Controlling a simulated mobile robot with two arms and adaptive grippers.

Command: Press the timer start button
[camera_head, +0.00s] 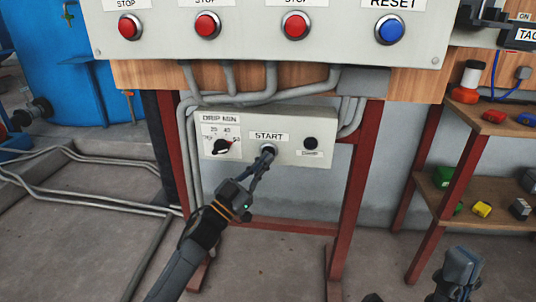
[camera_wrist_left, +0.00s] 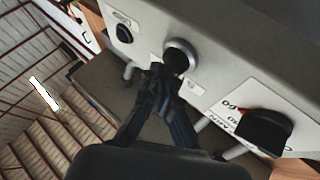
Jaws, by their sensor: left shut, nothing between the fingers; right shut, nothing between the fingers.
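A grey timer box (camera_head: 287,124) hangs under the large control panel, with a label reading START above its middle button. The start button (camera_head: 268,148) is partly hidden by my left gripper (camera_head: 266,155) in the head view. In the left wrist view the start button (camera_wrist_left: 180,56) has a silver ring and a dark centre. My left gripper (camera_wrist_left: 163,72) is shut and empty, its tips right at the button's edge; I cannot tell whether they touch it. My right gripper (camera_head: 463,262) is low at the right, only partly in view, shut and empty.
A timer dial (camera_head: 222,146) is left of the button and a black knob (camera_head: 311,143) is right of it. Above is a panel (camera_head: 265,50) with red stop buttons and a blue reset button (camera_head: 390,29). Wooden shelves (camera_head: 500,165) with small parts stand at the right.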

